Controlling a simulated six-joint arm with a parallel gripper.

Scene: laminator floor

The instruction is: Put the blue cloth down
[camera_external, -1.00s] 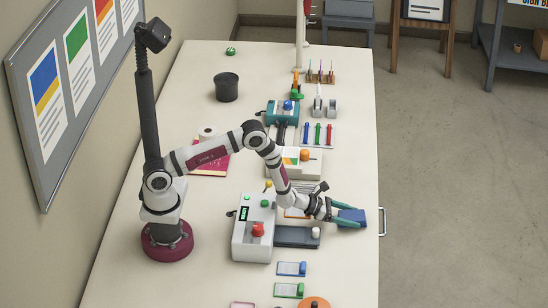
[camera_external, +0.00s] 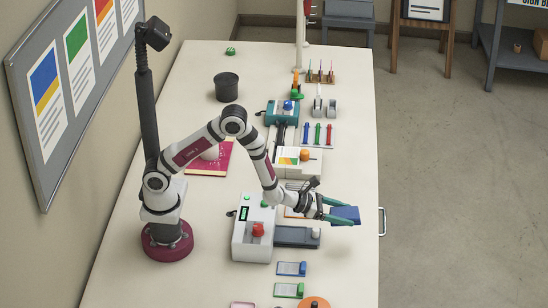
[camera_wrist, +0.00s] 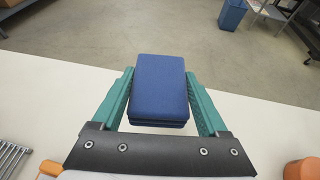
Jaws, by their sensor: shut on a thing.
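The blue cloth (camera_external: 345,214) is a folded, thick blue block near the right edge of the table. It fills the middle of the wrist view (camera_wrist: 161,88). My gripper (camera_external: 338,214) is shut on it, with one green finger on each side in the wrist view (camera_wrist: 160,100). The cloth appears to be held above the table top; the exact gap cannot be told. Its underside is hidden.
A white laminator (camera_external: 254,228) with a red knob and dark tray (camera_external: 297,236) stands just left of and below my gripper. A blue-clipped card (camera_external: 291,268) and a green-clipped card (camera_external: 289,290) lie nearer. The table's right edge (camera_external: 378,180) is close, with bare top before it.

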